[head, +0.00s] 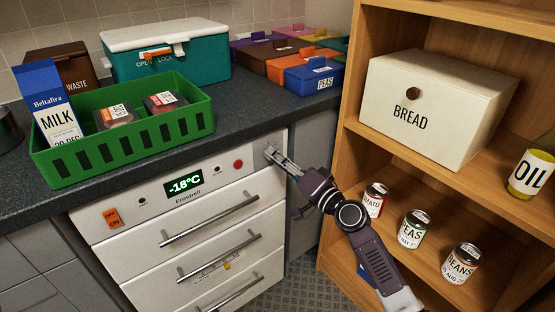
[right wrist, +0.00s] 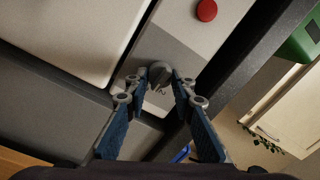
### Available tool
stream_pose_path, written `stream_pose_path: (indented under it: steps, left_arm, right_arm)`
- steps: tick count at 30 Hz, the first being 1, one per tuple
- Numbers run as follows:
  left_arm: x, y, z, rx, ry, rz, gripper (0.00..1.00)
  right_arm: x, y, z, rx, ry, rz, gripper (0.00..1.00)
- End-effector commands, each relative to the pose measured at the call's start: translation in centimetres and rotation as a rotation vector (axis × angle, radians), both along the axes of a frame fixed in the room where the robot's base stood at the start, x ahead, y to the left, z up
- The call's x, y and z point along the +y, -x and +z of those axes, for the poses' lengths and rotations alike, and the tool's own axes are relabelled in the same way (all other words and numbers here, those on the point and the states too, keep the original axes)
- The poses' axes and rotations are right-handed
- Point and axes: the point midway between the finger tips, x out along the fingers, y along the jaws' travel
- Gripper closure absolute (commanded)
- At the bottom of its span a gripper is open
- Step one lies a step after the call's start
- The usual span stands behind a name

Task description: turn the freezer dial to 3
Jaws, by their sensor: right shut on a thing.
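The white freezer (head: 155,208) has a front panel with a green -18°C display (head: 184,184). The small grey dial (head: 268,149) is at the panel's right end, mostly hidden by my right gripper (head: 275,155) in the head view. In the right wrist view the dial (right wrist: 160,72) sits between the two fingertips of my right gripper (right wrist: 158,80), which is shut on it. A figure that looks like a 2 shows beside the dial; the other marks and the pointer's exact setting cannot be read. My left gripper is not in view.
A red button (head: 238,164) and an orange switch (head: 112,217) are on the panel. Drawer handles (head: 210,219) stick out below. A green crate (head: 190,128) stands on the counter above. A wooden shelf (head: 350,150) with cans is close on the right.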

Motion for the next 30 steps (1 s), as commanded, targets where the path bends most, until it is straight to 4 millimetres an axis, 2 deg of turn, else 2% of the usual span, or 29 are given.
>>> stream_pose_path:
  steps: [9,24,25,29,30]
  left_arm:
    - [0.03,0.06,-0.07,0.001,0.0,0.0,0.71]
    - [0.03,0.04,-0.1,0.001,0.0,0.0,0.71]
    - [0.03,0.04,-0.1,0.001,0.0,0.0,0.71]
    - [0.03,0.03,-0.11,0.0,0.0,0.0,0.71]
    - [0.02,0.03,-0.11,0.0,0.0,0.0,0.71]
  right_arm:
    - [-0.05,-0.01,-0.15,0.063,-0.083,-0.001,1.0]
    - [-0.05,-0.01,-0.17,0.073,-0.097,-0.001,1.0]
    - [-0.05,-0.01,-0.17,0.073,-0.097,-0.001,0.74]
    - [-0.04,-0.02,-0.14,0.072,-0.096,-0.001,0.59]
    - [-0.04,-0.01,-0.13,0.072,-0.097,0.0,0.59]
